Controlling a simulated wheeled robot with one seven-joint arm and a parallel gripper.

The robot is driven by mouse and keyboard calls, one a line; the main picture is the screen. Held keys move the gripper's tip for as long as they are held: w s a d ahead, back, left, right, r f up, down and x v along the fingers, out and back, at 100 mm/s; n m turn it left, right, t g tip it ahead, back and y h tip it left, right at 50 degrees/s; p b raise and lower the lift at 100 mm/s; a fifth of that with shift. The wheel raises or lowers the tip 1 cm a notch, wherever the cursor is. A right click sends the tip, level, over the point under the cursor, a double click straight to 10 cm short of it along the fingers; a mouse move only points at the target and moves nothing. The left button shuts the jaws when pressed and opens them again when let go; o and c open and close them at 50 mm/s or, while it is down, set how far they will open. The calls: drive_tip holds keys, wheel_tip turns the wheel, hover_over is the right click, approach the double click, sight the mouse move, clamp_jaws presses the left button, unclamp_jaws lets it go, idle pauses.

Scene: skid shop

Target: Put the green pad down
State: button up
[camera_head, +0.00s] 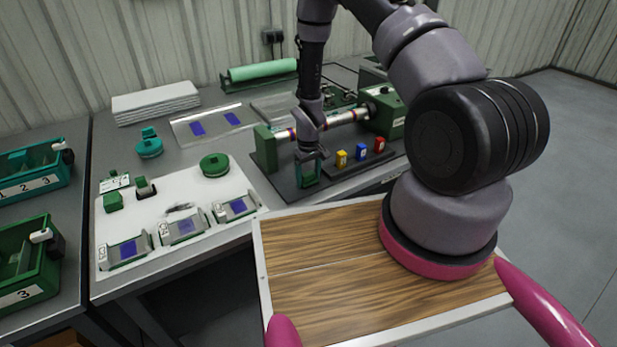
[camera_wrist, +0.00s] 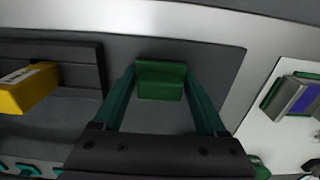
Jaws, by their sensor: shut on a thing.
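My gripper (camera_head: 308,171) reaches down over the dark base plate in front of the roller machine. In the wrist view its two teal fingers (camera_wrist: 160,88) are shut on the green pad (camera_wrist: 161,82), a small stepped green block at the fingertips. In the head view the pad is mostly hidden by the fingers. The dark plate (camera_wrist: 215,65) lies below the pad; I cannot tell whether the pad touches it.
A rack (camera_head: 372,160) with yellow, blue and red blocks stands just right of my gripper. The roller machine (camera_head: 265,148) is close behind. To the left, a white mat (camera_head: 110,228) holds several slide fixtures, green blocks and a round green piece (camera_head: 214,165).

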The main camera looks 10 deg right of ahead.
drive_tip(key=o, duration=1.5)
drive_tip(key=shift+s+f, duration=0.15)
drive_tip(key=shift+f, duration=0.1)
drive_tip(key=shift+o, duration=0.2)
wheel_tip(320, 180, up, 13)
wheel_tip(320, 180, up, 15)
drive_tip(key=m+t, duration=0.2)
hover_over(308, 173)
drive_tip(key=d, duration=0.2)
drive_tip(key=s+d+r+m+t, duration=0.15)
drive_tip(key=s+r, duration=0.25)
drive_tip(key=r, duration=0.9)
drive_tip(key=s+d+r+m+t+y, duration=0.2)
drive_tip(key=s+r+m+t, duration=0.1)
drive_tip(key=s+r, duration=1.3)
drive_tip(key=s+m, duration=0.1)
drive_tip(key=s, duration=0.1)
drive_tip(key=shift+s+d+t, duration=0.15)
drive_tip(key=shift+s+t, duration=0.15)
drive_tip(key=shift+t, duration=0.05)
